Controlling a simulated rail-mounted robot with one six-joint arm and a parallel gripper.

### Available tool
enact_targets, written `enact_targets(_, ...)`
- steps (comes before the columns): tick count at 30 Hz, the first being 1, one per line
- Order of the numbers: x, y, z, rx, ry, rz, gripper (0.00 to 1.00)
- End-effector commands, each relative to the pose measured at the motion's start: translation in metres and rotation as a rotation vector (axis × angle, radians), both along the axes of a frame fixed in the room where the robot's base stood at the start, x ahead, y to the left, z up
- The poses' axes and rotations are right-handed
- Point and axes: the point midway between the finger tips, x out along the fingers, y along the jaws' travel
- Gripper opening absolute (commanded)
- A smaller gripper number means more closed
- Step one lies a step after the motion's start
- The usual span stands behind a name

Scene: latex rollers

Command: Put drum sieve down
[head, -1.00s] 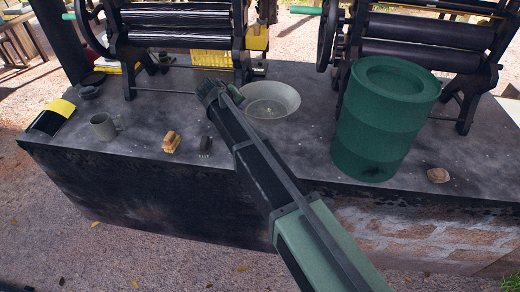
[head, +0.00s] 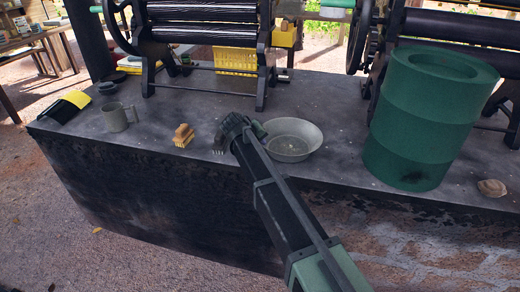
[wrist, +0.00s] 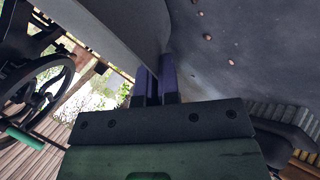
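The drum sieve (head: 291,152), a round shallow grey metal pan, is at the front middle of the table in the head view. It is upright and at or just above the tabletop; I cannot tell whether it touches. My gripper (head: 261,130) is at its left rim. In the wrist view, the dark purple fingers (wrist: 156,86) are close together at the edge of a grey curved wall, which looks like the sieve (wrist: 135,25). The fingers seem to pinch this wall. Their tips are partly hidden.
The dark tabletop (head: 350,95) holds a large green drum (head: 415,130) right of the sieve. A yellow-bristled brush (head: 183,136), a grey mug (head: 117,118) and a dark small brush (head: 219,141) are left. Two roller machines (head: 205,40) stand behind. A brown stone (head: 492,188) lies front right.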

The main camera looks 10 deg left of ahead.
Motion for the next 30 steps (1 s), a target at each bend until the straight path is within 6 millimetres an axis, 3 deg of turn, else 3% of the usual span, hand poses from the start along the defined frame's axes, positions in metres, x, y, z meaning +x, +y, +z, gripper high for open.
enact_targets(8,0.000,0.000,-0.002,0.002,0.002,-0.001,0.00)
enact_targets(13,0.000,0.000,0.000,0.001,0.002,-0.001,0.27)
enact_targets(21,0.000,0.000,0.001,0.001,0.002,-0.001,0.28)
enact_targets(26,-0.010,0.006,0.021,0.002,0.002,-0.001,0.28)
enact_targets(30,-0.032,0.019,0.052,0.001,0.002,0.001,0.28)
